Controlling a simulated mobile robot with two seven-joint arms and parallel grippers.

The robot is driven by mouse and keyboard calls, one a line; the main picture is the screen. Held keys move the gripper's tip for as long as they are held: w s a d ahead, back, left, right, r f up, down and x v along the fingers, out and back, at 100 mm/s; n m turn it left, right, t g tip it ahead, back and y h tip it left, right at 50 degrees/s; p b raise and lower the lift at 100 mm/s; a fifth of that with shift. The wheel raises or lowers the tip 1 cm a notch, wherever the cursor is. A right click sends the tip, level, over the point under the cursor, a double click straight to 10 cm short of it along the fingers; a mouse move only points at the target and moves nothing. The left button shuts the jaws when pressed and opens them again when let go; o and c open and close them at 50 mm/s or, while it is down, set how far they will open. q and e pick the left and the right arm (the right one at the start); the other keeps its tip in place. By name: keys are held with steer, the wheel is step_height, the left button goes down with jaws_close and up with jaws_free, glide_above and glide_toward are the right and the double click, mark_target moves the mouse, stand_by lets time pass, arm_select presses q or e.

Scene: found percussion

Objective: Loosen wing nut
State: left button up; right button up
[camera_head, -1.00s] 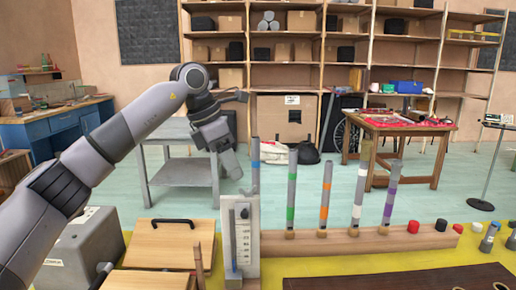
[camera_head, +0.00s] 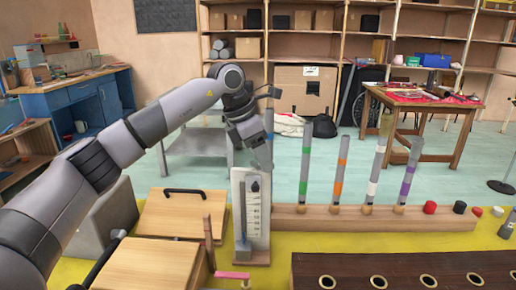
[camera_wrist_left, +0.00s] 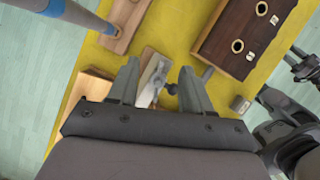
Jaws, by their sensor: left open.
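A small dark wing nut (camera_head: 256,186) sits on the front of an upright white plate with scale marks (camera_head: 252,212), near its top. My left gripper (camera_head: 264,164) is above and slightly behind the plate's top, fingers pointing down. In the left wrist view the left gripper (camera_wrist_left: 160,72) is open, its two fingers apart with nothing held. The plate (camera_wrist_left: 152,80) shows between and below the fingers, with a dark knob-like part, likely the wing nut (camera_wrist_left: 172,89), near the right finger. Whether a finger touches it cannot be told.
A wooden rail (camera_head: 420,219) with several upright colour-banded tubes stands right of the plate. Wooden boxes (camera_head: 185,213) stand left. A dark board with holes (camera_head: 450,268) lies front right on the yellow table top. Dark robot parts, perhaps my right arm, show at the wrist view's right edge.

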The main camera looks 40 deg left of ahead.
arm_select(q)
steer(key=shift+c, duration=0.3)
jaws_close()
steer(key=n+y, duration=0.1)
steer(key=n, duration=0.2)
steer(key=shift+n+t, duration=0.3)
steer(key=shift+a, duration=0.1)
steer(key=shift+n, duration=0.3)
steer(key=shift+r+n+y, duration=0.1)
steer(key=shift+n+y, duration=0.9)
steer(key=shift+n, duration=0.9)
steer(key=shift+a+n+y, duration=0.1)
steer(key=shift+n+y, duration=0.7)
steer(key=shift+n, duration=1.2)
